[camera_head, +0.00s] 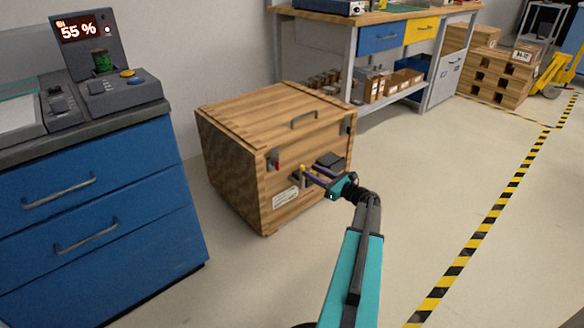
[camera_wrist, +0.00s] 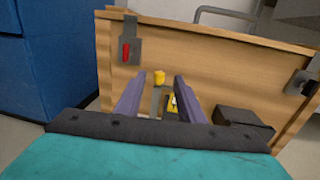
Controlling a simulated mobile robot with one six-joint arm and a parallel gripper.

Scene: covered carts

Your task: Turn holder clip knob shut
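A yellow knob (camera_wrist: 159,77) sits on a grey upright piece on the front of the wooden crate (camera_wrist: 218,60). In the head view the yellow knob (camera_head: 303,168) is small, just beyond my fingertips. My gripper (camera_wrist: 159,90) is open, with its two purple fingers apart. In the wrist view the knob appears between the fingertips, and I see no contact. In the head view my gripper (camera_head: 309,176) is at the crate's front face. A small yellow-and-dark label (camera_wrist: 171,103) shows beside the grey piece, partly hidden by the right finger.
A grey latch with a red part (camera_wrist: 126,50) is at the crate's upper left, another latch (camera_wrist: 298,81) at the right. A dark box (camera_wrist: 243,124) juts from the front.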

